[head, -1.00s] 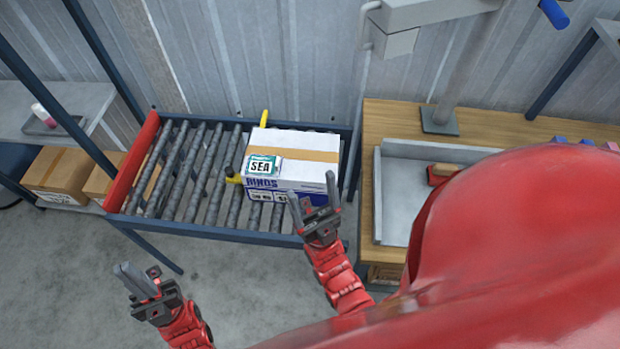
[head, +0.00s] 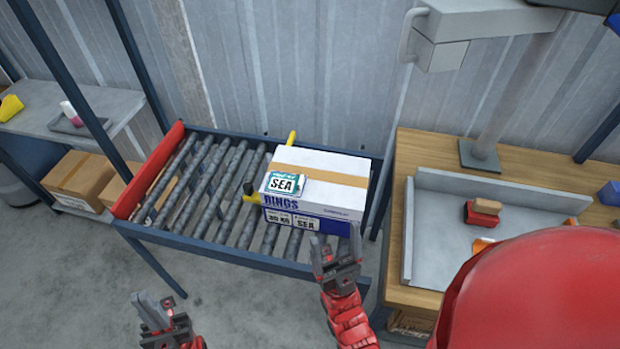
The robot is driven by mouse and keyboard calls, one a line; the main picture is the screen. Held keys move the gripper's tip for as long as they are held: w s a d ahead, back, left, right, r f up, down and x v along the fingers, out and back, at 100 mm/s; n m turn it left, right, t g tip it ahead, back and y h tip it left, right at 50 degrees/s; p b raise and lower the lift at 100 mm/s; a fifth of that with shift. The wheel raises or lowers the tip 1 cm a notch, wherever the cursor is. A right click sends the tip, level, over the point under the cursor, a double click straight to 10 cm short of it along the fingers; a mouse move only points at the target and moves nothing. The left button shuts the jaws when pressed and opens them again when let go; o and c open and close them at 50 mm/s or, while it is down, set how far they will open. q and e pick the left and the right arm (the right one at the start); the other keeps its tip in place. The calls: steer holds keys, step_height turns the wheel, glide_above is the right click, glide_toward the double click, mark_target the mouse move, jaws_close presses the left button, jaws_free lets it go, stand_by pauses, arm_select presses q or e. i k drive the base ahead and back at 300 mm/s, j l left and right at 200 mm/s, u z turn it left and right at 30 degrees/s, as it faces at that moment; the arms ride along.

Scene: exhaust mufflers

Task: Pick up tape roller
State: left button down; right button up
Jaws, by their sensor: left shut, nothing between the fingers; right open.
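A small red item with a tan top (head: 482,211) lies in the grey metal tray (head: 432,187) on the wooden bench at right. It may be the tape roller, but it is too small to tell for sure. My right gripper (head: 336,244) is open and empty, in front of the white box (head: 335,170) and left of the tray. My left gripper (head: 150,304) is shut and empty at the lower left, above the floor. Both grippers are well apart from the red item.
The white box labelled SEA sits on the roller conveyor (head: 205,185), beside yellow handles (head: 291,138). The wooden bench (head: 540,165) carries a grey post (head: 515,95). A shelf (head: 105,103) at left holds a pink-and-white bottle (head: 70,113). My red body covers the lower right.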

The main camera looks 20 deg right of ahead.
mark_target(483, 212)
steer(key=z, duration=1.95)
